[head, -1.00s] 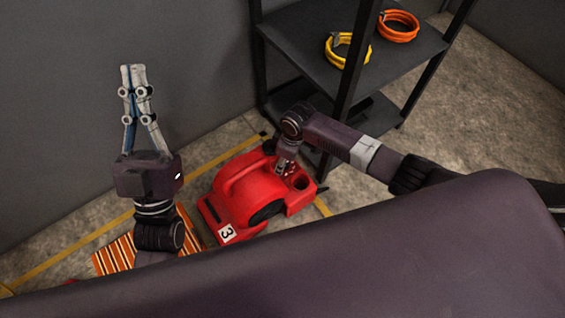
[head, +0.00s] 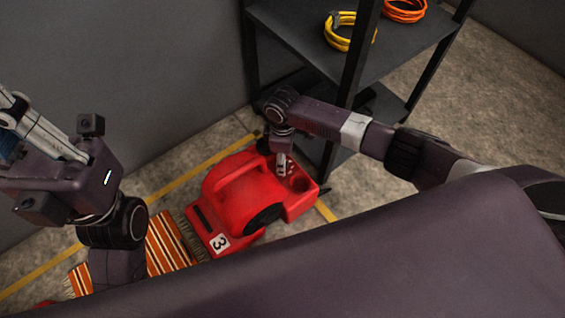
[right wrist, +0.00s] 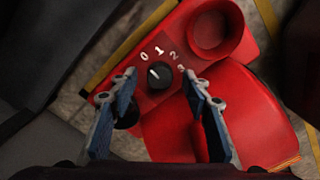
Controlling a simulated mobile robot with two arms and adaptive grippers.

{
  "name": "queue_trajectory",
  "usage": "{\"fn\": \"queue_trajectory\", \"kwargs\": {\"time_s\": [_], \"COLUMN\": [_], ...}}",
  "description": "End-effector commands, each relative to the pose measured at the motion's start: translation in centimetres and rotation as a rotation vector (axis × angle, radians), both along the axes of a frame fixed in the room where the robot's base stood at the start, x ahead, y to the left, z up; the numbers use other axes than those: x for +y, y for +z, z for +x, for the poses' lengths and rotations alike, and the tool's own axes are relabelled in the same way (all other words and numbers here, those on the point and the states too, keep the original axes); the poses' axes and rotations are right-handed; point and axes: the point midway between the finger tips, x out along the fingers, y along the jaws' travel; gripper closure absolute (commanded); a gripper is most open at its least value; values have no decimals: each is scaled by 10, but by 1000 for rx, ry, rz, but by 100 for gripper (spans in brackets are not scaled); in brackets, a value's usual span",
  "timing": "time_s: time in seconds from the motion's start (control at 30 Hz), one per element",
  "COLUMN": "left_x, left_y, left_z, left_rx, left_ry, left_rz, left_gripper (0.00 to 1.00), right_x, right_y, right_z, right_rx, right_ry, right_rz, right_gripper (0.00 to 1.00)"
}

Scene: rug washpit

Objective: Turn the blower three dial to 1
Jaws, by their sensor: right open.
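The red blower (head: 235,193) marked 3 sits on the floor in the head view. In the right wrist view its black dial (right wrist: 160,75) sits on a red panel (right wrist: 163,108) with the numbers 0 to 3 around it. The dial's white mark points up and left, towards the 0. My right gripper (right wrist: 159,79) is open, its fingertips on either side of the dial with gaps showing; touching cannot be told. In the head view my right gripper (head: 282,164) points down at the blower's panel end. My left gripper (head: 35,125) is at the left edge, its fingertips cut off.
A dark shelf rack (head: 300,35) stands behind the blower, with a yellow coil (head: 345,42) and an orange coil (head: 405,14) on it. An orange striped rug (head: 165,243) lies left of the blower. A yellow floor line (head: 190,173) runs behind it. Open floor lies right of the rack.

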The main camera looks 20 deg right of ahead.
Motion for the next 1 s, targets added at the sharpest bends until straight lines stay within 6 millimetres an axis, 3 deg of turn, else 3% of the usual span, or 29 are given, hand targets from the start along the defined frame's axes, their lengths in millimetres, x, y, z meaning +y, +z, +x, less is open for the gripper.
{"fn": "queue_trajectory", "kwargs": {"time_s": [0.43, 0.8, 1.0], "left_x": [-1, -1, -1], "left_y": [3, 3, 6], "left_z": [0, 0, 0], "left_rx": [-16, -15, -18], "left_ry": [1, 1, 1], "left_rz": [3, 2, 1], "left_gripper": [100, 100, 100], "right_x": [0, 0, 1], "right_y": [-9, -9, -8], "right_z": [0, 0, -1], "right_rx": [0, 0, 0], "right_ry": [0, 0, -12], "right_rz": [1, 1, 1], "right_gripper": [57, 98, 98]}}
